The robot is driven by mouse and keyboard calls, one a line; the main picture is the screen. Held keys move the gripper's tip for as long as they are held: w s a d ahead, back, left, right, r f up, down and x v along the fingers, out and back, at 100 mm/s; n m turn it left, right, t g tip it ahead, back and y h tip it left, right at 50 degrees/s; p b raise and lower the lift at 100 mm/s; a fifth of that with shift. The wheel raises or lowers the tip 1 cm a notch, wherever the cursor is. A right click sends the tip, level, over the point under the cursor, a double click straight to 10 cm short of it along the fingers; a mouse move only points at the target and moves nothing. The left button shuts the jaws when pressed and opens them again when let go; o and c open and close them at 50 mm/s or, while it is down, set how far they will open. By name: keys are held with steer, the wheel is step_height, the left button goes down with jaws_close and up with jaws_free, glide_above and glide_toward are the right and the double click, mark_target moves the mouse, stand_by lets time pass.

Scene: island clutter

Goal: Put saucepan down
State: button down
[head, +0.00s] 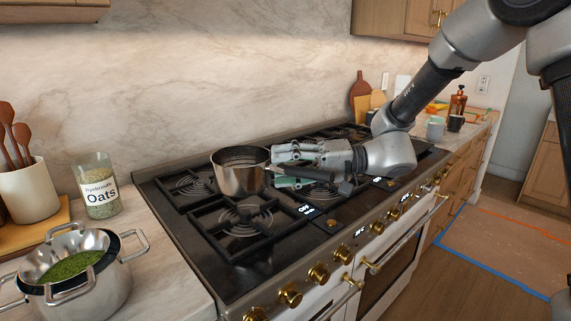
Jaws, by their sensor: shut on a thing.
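A silver saucepan (239,177) is upright over the left part of the stove (225,273), near a back burner grate. Its dark handle extends right toward my gripper (288,167). My gripper is shut on the saucepan's handle from the right, and the fingers partly hide the handle. I cannot tell whether the saucepan's base touches the grate or is slightly above it.
A front-left burner (240,222) is bare. On the left counter are an oats jar (98,190), a white utensil crock (30,192) and a steel pot (85,297) with green contents. Cups (435,128) and a bottle (457,101) stand at the far right.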

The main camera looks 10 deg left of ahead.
step_height(320, 180, down, 7)
stand_by(0.8)
steer(key=shift+f, duration=0.75)
stand_by(1.5)
steer(key=c, duration=0.6)
jaws_free()
steer(key=shift+c, duration=0.2)
steer(key=shift+f, duration=0.1)
steer(key=w+d+r, duration=0.1)
steer(key=w+d, duration=0.1)
steer(key=d, duration=0.9)
steer(key=shift+d, duration=0.4)
